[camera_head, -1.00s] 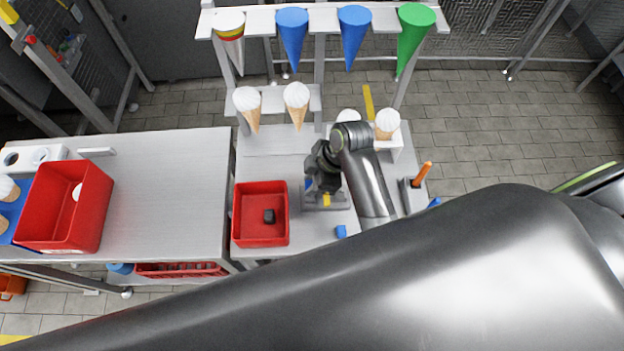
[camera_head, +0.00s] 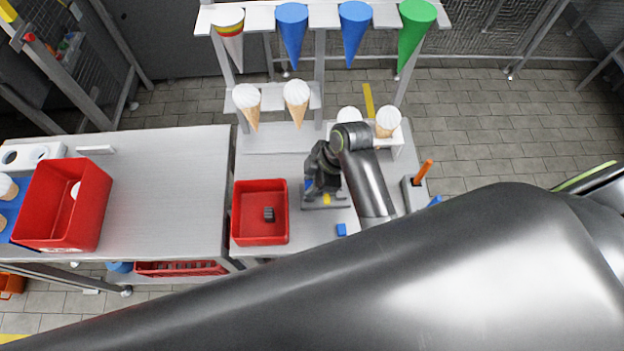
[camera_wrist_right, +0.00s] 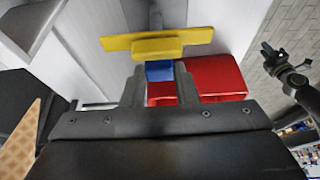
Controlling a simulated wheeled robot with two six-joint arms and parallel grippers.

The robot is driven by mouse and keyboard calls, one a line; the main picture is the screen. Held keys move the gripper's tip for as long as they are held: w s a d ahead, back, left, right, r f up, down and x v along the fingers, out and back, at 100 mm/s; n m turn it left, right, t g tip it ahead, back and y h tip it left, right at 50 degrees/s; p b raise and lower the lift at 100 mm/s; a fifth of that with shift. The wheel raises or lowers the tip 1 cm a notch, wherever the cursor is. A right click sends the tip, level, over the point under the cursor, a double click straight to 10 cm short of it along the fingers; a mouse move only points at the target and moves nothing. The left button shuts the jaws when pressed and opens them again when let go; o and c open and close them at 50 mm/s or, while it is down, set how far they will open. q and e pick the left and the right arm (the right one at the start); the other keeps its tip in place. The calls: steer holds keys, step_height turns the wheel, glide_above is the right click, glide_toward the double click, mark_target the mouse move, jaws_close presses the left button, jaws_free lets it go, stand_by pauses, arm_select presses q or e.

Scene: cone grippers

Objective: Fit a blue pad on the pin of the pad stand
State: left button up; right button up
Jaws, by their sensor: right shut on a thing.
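My right gripper (camera_head: 314,181) is over the grey pad stand (camera_head: 339,203) on the right-hand table. In the right wrist view a blue pad (camera_wrist_right: 160,70) sits between the fingertips of this gripper, which is shut on it. A bit of blue also shows beside the gripper in the head view. A yellow piece (camera_wrist_right: 157,44) lies just beyond the pad in the wrist view. The pin is hidden, so I cannot tell whether the pad touches it. Another blue pad (camera_head: 341,229) lies on the table in front of the stand. My left gripper (camera_wrist_right: 280,62) shows small at the wrist view's right.
A red bin (camera_head: 261,238) with a dark block inside stands left of the stand. An orange-handled tool (camera_head: 423,171) stands in a holder at the right. Ice cream cones (camera_head: 296,95) and coloured cones hang in racks behind. Another red bin (camera_head: 63,238) stands on the left table.

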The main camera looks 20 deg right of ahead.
steer(key=shift+f+b, duration=0.4)
steer(key=shift+f, duration=0.4)
stand_by(0.5)
steer(key=o, duration=1.4)
steer(key=shift+c, duration=0.2)
steer(key=shift+r+p, duration=0.8)
steer(key=shift+r, duration=1.75)
